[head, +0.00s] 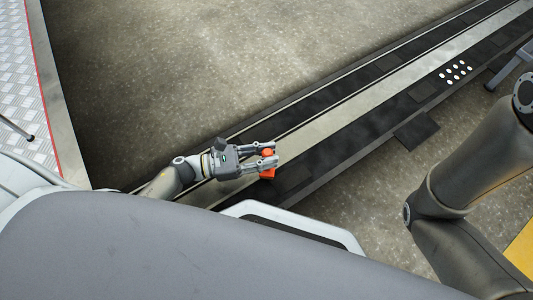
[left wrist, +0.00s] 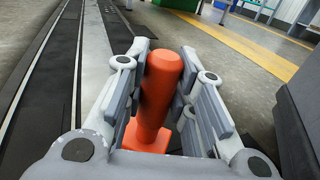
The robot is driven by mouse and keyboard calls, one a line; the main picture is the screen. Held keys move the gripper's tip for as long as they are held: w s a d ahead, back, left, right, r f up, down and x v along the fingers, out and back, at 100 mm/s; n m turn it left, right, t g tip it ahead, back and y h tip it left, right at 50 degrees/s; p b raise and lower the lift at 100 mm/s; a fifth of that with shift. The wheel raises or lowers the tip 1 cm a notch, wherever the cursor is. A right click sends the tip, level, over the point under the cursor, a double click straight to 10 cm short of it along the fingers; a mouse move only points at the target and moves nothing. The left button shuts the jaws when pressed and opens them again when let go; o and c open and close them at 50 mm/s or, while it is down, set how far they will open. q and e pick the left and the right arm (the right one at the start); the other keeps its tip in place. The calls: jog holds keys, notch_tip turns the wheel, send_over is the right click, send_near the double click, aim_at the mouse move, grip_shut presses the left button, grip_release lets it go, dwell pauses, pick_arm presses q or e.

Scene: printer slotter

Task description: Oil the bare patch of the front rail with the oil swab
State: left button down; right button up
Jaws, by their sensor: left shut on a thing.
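My left gripper (head: 266,157) is shut on an orange, round-bodied thing (head: 267,173), which I take to be the oil swab. In the left wrist view my left gripper (left wrist: 160,90) has its fingers on both sides of the upright orange body (left wrist: 162,85), whose wider orange foot shows below. Its lower end and any swab tip are not clear. A long pale strip (head: 385,93) between dark bands, probably the front rail, runs diagonally up to the right. The gripper is over its lower left part. I cannot tell which part is the bare patch. My right gripper is out of view.
White dots (head: 456,72) mark the dark band at the upper right. A dark flat plate (head: 416,131) juts from its lower edge. A red-edged metal tread plate (head: 14,75) lies at the left. Open concrete floor (head: 220,60) lies beyond the strip.

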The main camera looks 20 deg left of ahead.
pick_arm(q)
jog(key=shift+f+b, duration=0.55)
jog(key=shift+f, duration=0.05)
jog(key=shift+w, duration=0.1)
